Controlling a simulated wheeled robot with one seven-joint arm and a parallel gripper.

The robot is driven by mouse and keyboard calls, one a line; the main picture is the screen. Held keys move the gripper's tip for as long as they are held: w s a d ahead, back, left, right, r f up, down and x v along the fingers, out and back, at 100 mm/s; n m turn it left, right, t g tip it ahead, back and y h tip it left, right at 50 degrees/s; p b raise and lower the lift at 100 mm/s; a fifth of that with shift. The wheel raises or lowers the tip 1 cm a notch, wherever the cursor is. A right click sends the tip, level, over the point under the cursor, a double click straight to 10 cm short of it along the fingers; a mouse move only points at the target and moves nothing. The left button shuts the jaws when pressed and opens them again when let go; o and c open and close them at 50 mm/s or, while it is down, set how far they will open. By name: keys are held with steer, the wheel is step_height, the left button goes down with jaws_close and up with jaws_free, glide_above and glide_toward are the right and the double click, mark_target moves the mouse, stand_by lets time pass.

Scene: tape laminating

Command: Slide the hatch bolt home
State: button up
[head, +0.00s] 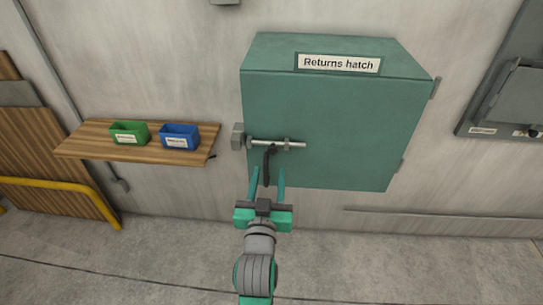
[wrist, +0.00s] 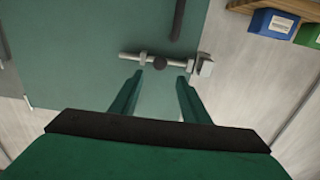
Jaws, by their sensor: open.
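The green returns hatch (head: 335,115) is closed against the wall. Its metal bolt (head: 293,144) lies level across the left part of the door, with a dark knob (wrist: 160,62) on it. The grey keeper (head: 238,137) is on the frame left of the door; it also shows in the wrist view (wrist: 205,67). The bolt's left end is close to the keeper; I cannot tell whether it enters it. My gripper (head: 268,170) is open and empty, its fingertips just short of the knob, one to each side of it in the wrist view (wrist: 160,76).
A dark handle (wrist: 178,20) is on the door below the bolt, close to my fingers. A wooden shelf (head: 80,147) with a green bin (head: 129,133) and a blue bin (head: 179,137) is to the left. A grey wall box (head: 515,95) is at the far right.

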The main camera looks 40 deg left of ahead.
mark_target(272, 151)
steer(key=x, duration=0.8)
steer(key=shift+w, duration=0.15)
steer(key=shift+c, duration=0.3)
jaws_close()
